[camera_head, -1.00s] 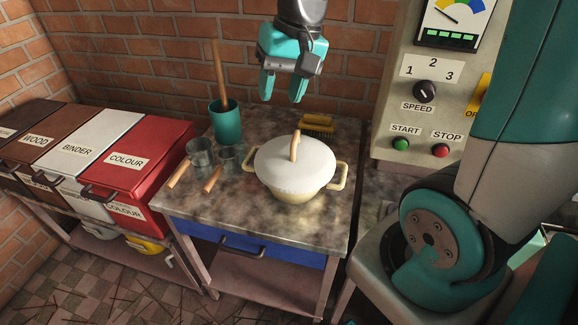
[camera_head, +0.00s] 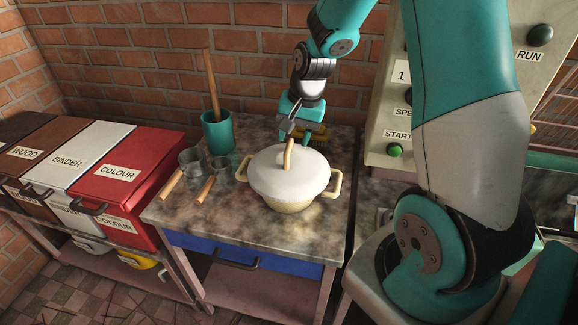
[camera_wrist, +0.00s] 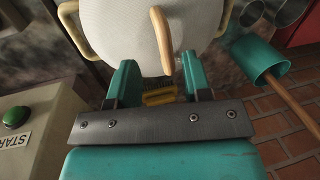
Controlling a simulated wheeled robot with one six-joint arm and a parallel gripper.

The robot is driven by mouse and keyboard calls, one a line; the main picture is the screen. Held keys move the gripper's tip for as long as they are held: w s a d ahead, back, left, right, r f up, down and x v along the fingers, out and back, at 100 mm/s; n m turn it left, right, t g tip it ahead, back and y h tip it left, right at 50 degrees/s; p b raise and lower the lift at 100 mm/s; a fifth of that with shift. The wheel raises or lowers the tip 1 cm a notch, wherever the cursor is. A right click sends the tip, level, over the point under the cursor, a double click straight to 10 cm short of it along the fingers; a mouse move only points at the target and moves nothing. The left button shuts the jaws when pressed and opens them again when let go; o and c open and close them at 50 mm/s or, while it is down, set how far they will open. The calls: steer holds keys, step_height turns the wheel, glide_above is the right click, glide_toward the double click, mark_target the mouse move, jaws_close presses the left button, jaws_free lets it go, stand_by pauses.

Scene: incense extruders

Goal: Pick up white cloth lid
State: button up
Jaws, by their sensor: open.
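The white cloth lid (camera_head: 270,171) sits on a cream pot (camera_head: 290,205) with two side handles, on the stone-topped table. A curved wooden handle (camera_head: 288,155) stands up from the lid. My gripper (camera_head: 307,132) is open and empty, just behind the lid handle in the head view. In the wrist view the lid (camera_wrist: 128,32) and its wooden handle (camera_wrist: 162,42) are beyond the two teal fingers (camera_wrist: 158,78). The handle tip points toward the gap between the fingers. I cannot tell whether a finger touches the lid.
A teal cup (camera_head: 217,132) with a wooden stick stands at the back left. Two metal scoops (camera_head: 192,161) with wooden handles lie left of the pot. A yellow brush (camera_head: 322,133) is behind my gripper. The control panel (camera_head: 388,115) is at the right.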

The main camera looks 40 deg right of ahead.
mark_target(289, 147)
steer(key=shift+w+a+f+p, duration=0.15)
steer(key=shift+w+f+p, duration=0.1)
steer(key=shift+f, duration=0.6)
steer(key=shift+w+a+f+p, duration=0.1)
steer(key=shift+w+f+p, duration=0.1)
steer(key=shift+f, duration=0.65)
steer(key=shift+w+a+f+p, duration=0.15)
steer(key=shift+w+f, duration=0.1)
steer(key=shift+f, duration=0.6)
jaws_close()
